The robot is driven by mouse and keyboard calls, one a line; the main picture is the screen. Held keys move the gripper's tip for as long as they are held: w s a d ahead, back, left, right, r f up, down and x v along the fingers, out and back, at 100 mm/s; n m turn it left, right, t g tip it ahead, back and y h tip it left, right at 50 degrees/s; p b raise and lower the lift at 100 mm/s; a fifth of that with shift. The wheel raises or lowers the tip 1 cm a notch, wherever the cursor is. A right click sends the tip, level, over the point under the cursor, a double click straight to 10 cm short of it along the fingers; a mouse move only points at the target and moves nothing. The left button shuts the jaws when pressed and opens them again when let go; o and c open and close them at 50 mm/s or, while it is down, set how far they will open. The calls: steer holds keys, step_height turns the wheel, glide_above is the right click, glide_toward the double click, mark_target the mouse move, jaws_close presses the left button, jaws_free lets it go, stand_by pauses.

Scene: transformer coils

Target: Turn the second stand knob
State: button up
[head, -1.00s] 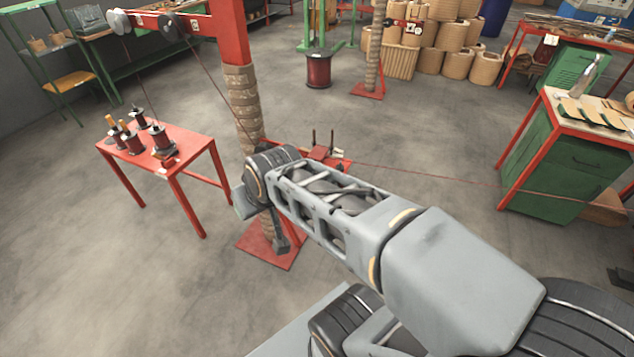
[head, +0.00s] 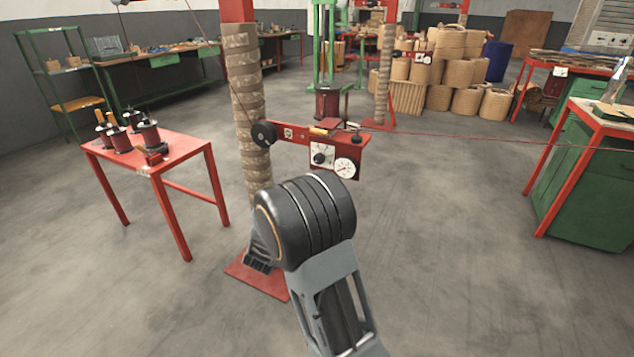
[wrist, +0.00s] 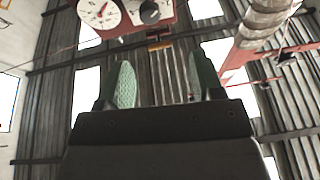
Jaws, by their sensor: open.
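A black knob (head: 320,158) sits on a white plate on the red box (head: 300,137) of the near stand. A white dial with a red needle (head: 345,168) is beside it. In the wrist view the knob (wrist: 150,12) and dial (wrist: 100,11) show at the top edge, partly cut off. My gripper (wrist: 161,76) is open and empty, its green-padded fingers apart and pointing up toward the box, not touching the knob. In the head view my gripper is mostly hidden behind my arm, below the box. A farther stand carries a similar small panel (head: 422,57), too small to read.
The stand's wrapped post (head: 245,100) rises from a red base plate (head: 255,275). A red table (head: 185,148) with spools is at left; a green cabinet (head: 590,180) is at right. A thin red wire runs right from the box. Floor between is clear.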

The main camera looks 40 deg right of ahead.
mark_target(318, 162)
steer(key=shift+m+g+h, duration=0.3)
steer(key=shift+g+h, duration=0.2)
steer(key=shift+h, duration=0.2)
steer(key=x, duration=0.4)
steer(key=b+x, duration=0.1)
steer(key=x, duration=0.3)
steer(key=f+b+x, duration=0.1)
steer(key=x, duration=0.4)
steer(key=shift+s+d, duration=0.25)
steer(key=shift+d, duration=0.15)
steer(key=c, duration=0.9)
steer(key=shift+f, duration=0.1)
